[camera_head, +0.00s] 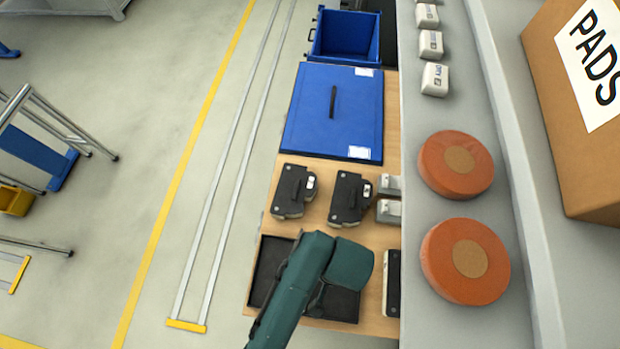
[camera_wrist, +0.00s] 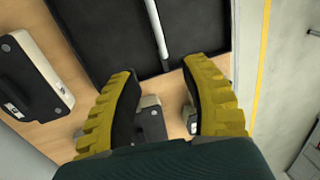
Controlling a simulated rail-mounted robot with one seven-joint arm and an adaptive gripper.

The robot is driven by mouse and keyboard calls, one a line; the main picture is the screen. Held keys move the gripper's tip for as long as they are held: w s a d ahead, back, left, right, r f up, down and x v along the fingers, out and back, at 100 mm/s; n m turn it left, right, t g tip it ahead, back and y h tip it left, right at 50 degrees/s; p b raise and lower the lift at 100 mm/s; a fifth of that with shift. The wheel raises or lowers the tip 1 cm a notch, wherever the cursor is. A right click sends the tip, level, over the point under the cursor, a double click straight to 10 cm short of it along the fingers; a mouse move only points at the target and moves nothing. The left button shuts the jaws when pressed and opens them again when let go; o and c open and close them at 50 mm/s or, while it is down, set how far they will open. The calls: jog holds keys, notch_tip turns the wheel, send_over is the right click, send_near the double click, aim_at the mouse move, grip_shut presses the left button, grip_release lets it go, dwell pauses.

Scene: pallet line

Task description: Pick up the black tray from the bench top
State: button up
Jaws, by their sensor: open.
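The black tray (camera_head: 268,270) lies on the wooden bench top (camera_head: 320,208) at the near end, partly hidden by my teal arm. In the wrist view the tray (camera_wrist: 105,35) fills the upper middle, with a pale bar (camera_wrist: 157,28) running across its dark floor. My gripper (camera_wrist: 158,68) has yellow ribbed fingers spread apart, with nothing held between them. The fingertips appear over or close to the tray's near rim; their height above it is unclear. In the head view my arm hides the fingers.
Two black devices (camera_head: 292,190) (camera_head: 348,197) sit beyond the tray, and another (camera_head: 392,285) stands on its right. A blue lidded box (camera_head: 333,110) and blue crate (camera_head: 345,38) are farther back. A grey line with orange discs (camera_head: 456,164) runs along the right; open floor lies left.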

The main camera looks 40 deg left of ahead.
jog(key=f+b, duration=0.1)
jog(key=f, duration=0.4)
jog(key=s+a+f, duration=0.1)
jog(key=f, duration=0.4)
jog(key=s+a+f+b, duration=0.1)
jog(key=f, duration=0.4)
jog(key=shift+s+f+b, duration=0.1)
jog(key=shift+f+b, duration=0.25)
grip_shut()
jog(key=shift+r, duration=0.1)
